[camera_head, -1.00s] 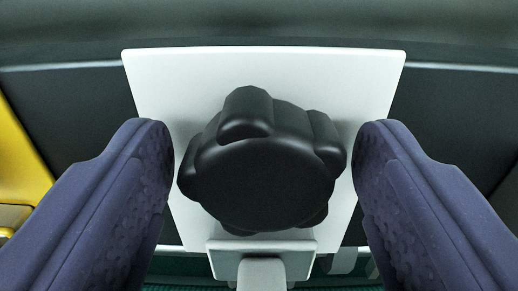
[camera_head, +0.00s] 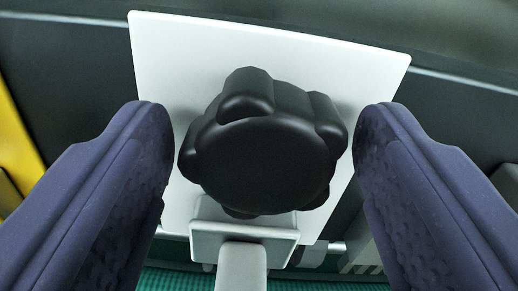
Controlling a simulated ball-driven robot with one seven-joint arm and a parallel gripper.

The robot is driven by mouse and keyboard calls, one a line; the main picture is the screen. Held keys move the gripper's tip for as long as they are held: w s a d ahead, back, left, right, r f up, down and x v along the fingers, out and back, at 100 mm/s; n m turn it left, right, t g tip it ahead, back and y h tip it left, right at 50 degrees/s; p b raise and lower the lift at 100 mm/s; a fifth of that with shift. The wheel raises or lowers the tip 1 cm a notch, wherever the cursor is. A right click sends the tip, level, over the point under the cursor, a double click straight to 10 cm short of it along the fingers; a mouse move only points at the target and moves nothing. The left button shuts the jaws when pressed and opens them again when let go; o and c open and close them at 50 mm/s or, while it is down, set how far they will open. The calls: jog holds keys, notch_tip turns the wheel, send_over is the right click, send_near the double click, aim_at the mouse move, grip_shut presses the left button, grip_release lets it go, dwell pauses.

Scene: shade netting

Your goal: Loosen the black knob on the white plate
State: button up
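The black lobed knob (camera_head: 263,155) faces me in the middle of the view, mounted on the white plate (camera_head: 290,48). The plate looks tilted, its right side lower in the picture. My gripper (camera_head: 264,148) is open, with one dark purple finger left of the knob and one right of it. A narrow gap shows between each fingertip and the knob, so neither appears to touch it. The knob hides the middle of the plate, and the fingers cover parts of its side edges.
A white bracket with a stem (camera_head: 243,245) stands below the knob. A yellow part (camera_head: 15,140) is at the left edge. A dark panel (camera_head: 70,70) lies behind the plate, and green netting (camera_head: 180,279) shows along the bottom.

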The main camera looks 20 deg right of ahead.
aim_at(265, 182)
jog(key=shift+s, duration=0.1)
jog(key=b+v, duration=0.2)
jog(key=v, duration=0.1)
jog(key=shift+s+f, duration=0.1)
jog(key=shift+b+v, duration=0.65)
jog(key=shift+v, duration=0.2)
jog(key=shift+o, duration=0.5)
jog(key=o, duration=0.5)
jog(key=shift+c, duration=0.2)
